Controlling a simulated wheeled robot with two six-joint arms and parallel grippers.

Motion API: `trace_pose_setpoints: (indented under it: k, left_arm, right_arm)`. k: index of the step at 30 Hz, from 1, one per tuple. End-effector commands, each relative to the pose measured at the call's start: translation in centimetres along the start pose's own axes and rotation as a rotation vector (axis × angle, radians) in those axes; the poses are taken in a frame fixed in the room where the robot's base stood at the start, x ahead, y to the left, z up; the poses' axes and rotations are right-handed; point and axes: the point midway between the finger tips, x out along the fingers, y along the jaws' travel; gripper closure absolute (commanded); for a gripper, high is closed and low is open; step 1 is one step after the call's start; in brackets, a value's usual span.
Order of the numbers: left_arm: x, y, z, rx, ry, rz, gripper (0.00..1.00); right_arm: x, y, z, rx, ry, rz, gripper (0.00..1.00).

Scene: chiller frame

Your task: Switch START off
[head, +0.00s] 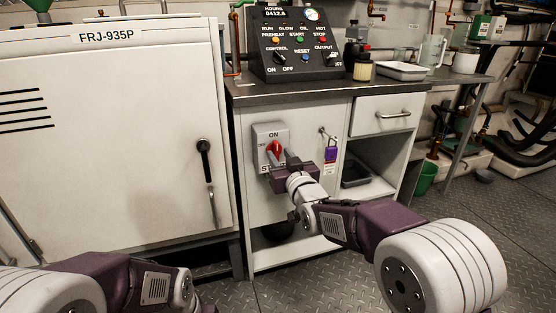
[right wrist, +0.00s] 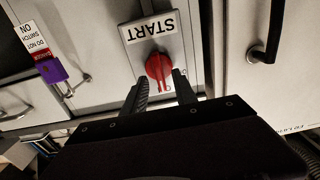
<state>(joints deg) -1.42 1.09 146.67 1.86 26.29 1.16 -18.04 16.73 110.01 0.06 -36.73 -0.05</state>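The START switch is a grey box (head: 258,133) on the front of the white cabinet, with ON printed at its top and OFF at its left. Its red knob (head: 276,147) shows too in the right wrist view (right wrist: 159,67), where the START label (right wrist: 151,27) appears upside down. The knob's handle looks turned toward the ON side. My right gripper (head: 282,161) is in front of the switch, its two fingers (right wrist: 160,80) open on either side of the handle's end, with gaps visible. Contact is not visible. My left arm shows at bottom left; its gripper is out of view.
A purple padlock with a tag (head: 331,154) hangs beside the switch; it also shows in the right wrist view (right wrist: 52,71). A control panel (head: 295,45) stands on the worktop above. A tall cabinet with a black handle (head: 205,155) is on the left.

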Motion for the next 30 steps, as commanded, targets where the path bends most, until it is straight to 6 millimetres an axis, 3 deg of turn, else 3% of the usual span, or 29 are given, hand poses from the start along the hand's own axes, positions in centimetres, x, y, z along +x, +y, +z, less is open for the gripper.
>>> trace_pose_setpoints:
  k: [6, 14, 18, 30]
  left_arm:
    - [0.8, 0.0, 0.1, 0.000, 0.000, 0.000, 0.65]
    - [0.8, 0.0, 0.1, 0.000, 0.000, 0.000, 0.65]
    - [0.8, 0.0, 0.1, 0.000, 0.000, 0.000, 0.65]
    - [0.7, 0.0, 0.1, 0.000, 0.000, 0.000, 0.65]
  right_arm:
    - [2.1, 0.0, 0.1, 0.000, 0.000, 0.000, 0.66]
    - [2.3, 0.0, -0.1, 0.000, 0.000, 0.000, 0.66]
    - [2.3, 0.0, -0.1, 0.000, 0.000, 0.000, 1.00]
    - [2.2, 0.0, -0.1, -0.046, 0.000, 0.000, 1.00]
